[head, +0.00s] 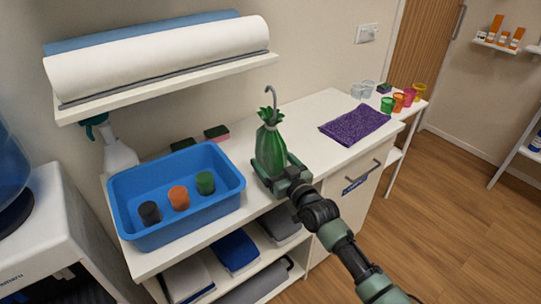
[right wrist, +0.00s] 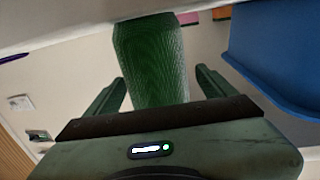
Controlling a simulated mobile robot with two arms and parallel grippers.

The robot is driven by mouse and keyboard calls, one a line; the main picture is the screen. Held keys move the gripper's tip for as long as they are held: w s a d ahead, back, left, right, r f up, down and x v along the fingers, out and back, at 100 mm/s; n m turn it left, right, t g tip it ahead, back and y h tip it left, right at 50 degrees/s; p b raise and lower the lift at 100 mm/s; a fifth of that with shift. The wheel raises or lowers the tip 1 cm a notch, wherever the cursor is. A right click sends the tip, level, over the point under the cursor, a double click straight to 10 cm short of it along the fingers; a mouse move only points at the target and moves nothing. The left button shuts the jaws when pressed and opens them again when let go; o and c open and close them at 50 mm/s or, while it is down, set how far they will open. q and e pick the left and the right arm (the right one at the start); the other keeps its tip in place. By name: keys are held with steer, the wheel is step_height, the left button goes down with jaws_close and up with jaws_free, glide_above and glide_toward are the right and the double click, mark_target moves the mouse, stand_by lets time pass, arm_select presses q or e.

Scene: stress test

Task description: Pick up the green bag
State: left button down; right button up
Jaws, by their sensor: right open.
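The green bag (head: 270,148) stands upright on the white counter, its top gathered beneath a grey hook. My right gripper (head: 277,168) is open at the lower part of the bag, with one finger on each side. The right wrist view shows the gripper (right wrist: 158,85) with gaps between the bag and both fingers. The lower front of the bag is hidden by the gripper in the head view. My left gripper is not in view.
A blue tub (head: 133,238) with black, orange and green cylinders stands left of the bag. A sponge (head: 216,132) lies behind it. A purple cloth (head: 354,124) lies to the right, with coloured cups beyond. A shelf (head: 165,88) holding rolls hangs above left.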

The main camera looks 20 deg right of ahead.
steer(key=c, duration=1.6)
steer(key=shift+r, duration=0.1)
